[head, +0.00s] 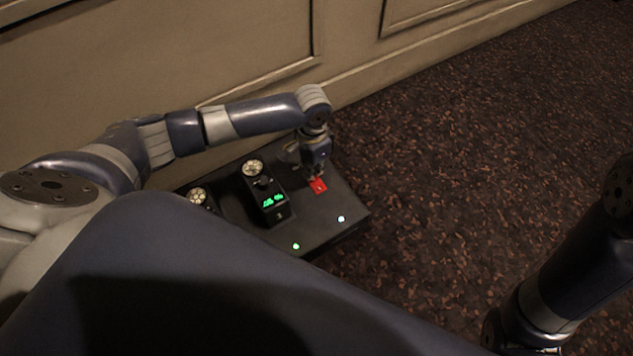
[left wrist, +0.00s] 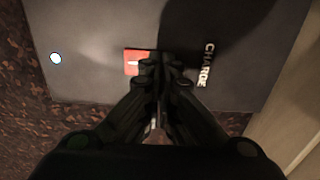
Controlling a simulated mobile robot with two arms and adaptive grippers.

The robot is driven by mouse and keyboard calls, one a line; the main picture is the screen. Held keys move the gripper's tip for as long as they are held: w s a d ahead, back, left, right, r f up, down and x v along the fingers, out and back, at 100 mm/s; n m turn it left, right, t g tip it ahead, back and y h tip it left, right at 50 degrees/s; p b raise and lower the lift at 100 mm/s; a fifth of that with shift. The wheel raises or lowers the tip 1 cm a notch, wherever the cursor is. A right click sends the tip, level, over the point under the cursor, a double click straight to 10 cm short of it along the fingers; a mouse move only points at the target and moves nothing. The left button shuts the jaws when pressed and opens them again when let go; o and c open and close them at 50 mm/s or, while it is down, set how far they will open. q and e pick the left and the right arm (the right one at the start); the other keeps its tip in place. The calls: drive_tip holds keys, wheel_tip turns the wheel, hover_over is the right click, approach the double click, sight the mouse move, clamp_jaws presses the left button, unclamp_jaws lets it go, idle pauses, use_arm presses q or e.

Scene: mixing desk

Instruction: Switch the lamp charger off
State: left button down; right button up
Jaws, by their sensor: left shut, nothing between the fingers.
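The lamp charger (head: 333,233) is a dark box on the floor near the wall. It has a red switch (head: 319,186) on its top, which also shows in the left wrist view (left wrist: 132,62) with a white mark on it, next to the word CHARGE (left wrist: 206,64). My left gripper (head: 314,177) is shut and empty, pointing down at the switch. In the left wrist view its fingertips (left wrist: 160,62) cover the switch's right part; I cannot tell whether they touch it. My right arm shows at the lower right, but its gripper is out of view.
A lamp unit with a green display (head: 273,200) stands on the charger, left of the switch. Another round lamp head (head: 198,196) is further left. A green light (head: 296,246) and a white light (head: 341,219) glow near the front edge. The carpet (head: 450,150) at right is clear.

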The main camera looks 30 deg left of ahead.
use_arm(q)
drive_tip(key=shift+f, duration=0.3)
drive_tip(key=shift+f, duration=0.25)
idle(0.4)
